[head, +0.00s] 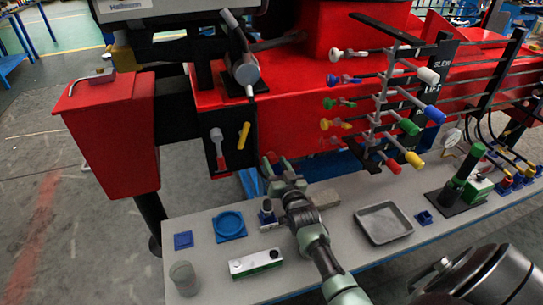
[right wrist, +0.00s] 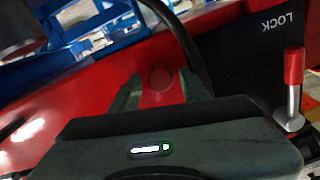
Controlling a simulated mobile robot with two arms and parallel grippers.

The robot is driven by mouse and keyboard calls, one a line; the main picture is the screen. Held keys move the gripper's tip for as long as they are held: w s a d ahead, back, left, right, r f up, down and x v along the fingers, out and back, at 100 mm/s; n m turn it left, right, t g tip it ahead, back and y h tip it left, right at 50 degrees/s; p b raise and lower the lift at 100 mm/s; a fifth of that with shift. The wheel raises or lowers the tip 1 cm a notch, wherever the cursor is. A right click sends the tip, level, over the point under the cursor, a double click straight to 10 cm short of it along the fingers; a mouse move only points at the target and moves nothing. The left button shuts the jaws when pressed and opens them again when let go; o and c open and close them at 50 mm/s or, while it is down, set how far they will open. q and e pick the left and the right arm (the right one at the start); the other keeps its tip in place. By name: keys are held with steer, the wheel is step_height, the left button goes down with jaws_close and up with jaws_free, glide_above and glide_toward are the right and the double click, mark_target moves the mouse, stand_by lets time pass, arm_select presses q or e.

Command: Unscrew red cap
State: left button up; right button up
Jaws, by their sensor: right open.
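In the right wrist view, a round red cap-like disc (right wrist: 160,77) shows against a red surface. It lies between the two fingers of my right gripper (right wrist: 158,92), which is open. I cannot tell how far the fingertips are from it. In the head view, my right gripper (head: 283,168) is above the back edge of the grey table, in front of the red machine, with a small patch of red by its fingers. A red-ended knob (head: 392,166) hangs low on the rack of coloured valves.
The grey table (head: 340,235) holds a blue round dish (head: 229,225), a white-and-green box (head: 255,263), a metal tray (head: 383,222) and a glass (head: 184,278). A lever with a red handle (right wrist: 293,68) stands right of the gripper in the wrist view.

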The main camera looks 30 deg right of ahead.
steer(key=m, duration=0.3)
steer(key=shift+m, duration=0.3)
jaws_close()
stand_by(0.4)
steer(key=shift+p, duration=0.3)
